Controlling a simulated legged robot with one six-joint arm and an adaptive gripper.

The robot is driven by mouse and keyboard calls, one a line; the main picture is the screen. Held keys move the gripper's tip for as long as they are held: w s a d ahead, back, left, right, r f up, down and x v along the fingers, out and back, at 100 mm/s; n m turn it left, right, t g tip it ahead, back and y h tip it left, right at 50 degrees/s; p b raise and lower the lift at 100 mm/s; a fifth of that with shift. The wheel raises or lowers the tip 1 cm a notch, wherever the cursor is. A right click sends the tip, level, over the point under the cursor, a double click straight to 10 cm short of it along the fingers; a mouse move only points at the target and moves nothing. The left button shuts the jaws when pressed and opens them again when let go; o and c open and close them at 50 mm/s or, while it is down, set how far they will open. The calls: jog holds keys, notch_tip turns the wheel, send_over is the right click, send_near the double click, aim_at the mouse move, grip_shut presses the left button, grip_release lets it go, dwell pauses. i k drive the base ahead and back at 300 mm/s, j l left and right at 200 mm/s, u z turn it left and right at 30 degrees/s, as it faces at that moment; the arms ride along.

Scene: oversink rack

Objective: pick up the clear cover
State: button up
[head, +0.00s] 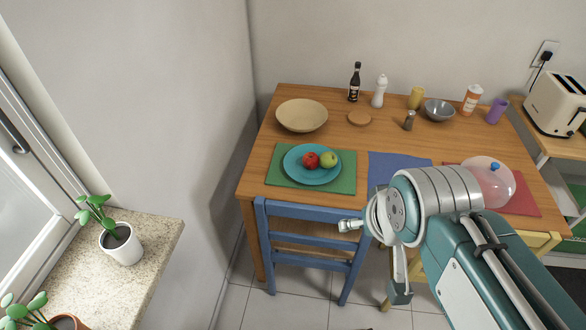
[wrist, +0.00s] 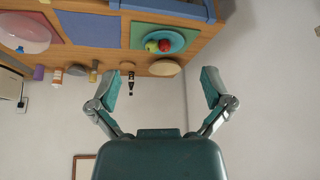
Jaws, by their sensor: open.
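The clear cover (head: 497,186) is a see-through dome with a blue knob on top. It sits on the red mat (head: 522,203) at the right of the wooden table, partly hidden behind my arm in the head view. In the wrist view, which is upside down, the cover (wrist: 27,34) shows pinkish at the upper left. My gripper (wrist: 160,80) is open and empty, its two fingers spread wide with wall behind them. It is in front of the table, left of and apart from the cover.
A blue plate (head: 297,172) with a red and a green apple lies on a green mat. A wooden bowl (head: 301,115), bottles, shakers and a metal bowl (head: 438,109) stand along the back. A blue chair (head: 310,246) is at the front, a toaster (head: 557,103) at the right.

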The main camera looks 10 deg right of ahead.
aim_at(497, 182)
jog(key=l+z, duration=0.25)
jog(key=i+l+z, duration=0.2)
jog(key=l, duration=0.15)
jog(key=l+z, duration=0.25)
jog(key=i+l+z, duration=0.35)
jog(key=i+j+z, duration=0.2)
jog(key=j, duration=0.1)
